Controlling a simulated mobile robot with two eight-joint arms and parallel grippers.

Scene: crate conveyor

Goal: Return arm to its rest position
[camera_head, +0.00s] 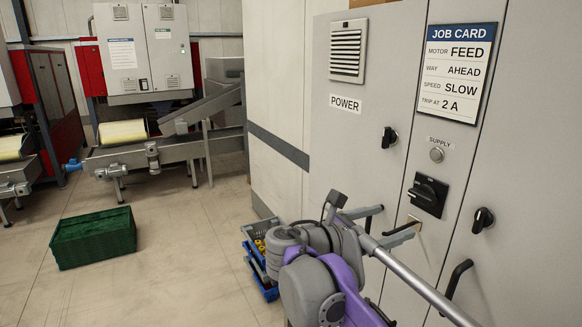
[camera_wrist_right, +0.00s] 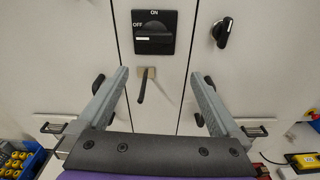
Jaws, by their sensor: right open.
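My right gripper (camera_head: 398,219) is in front of the grey cabinet (camera_head: 360,135), below and left of the black rotary switch (camera_head: 428,195). In the right wrist view its two fingers (camera_wrist_right: 160,73) are spread wide with nothing between them. The switch (camera_wrist_right: 153,32) is beyond the fingertips, its handle lying horizontal towards the OFF mark. Below it a small dark lever on a brown plate (camera_wrist_right: 149,72) shows between the fingers. I cannot tell how far the fingertips are from the cabinet. My left gripper is in neither view.
Black door handles (camera_head: 390,138) stick out from the cabinet. A job card (camera_head: 459,70) hangs on it. Blue crates (camera_head: 266,293) stand beside my right arm. A green crate (camera_head: 94,238) lies on the open floor. A conveyor (camera_head: 170,150) is behind.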

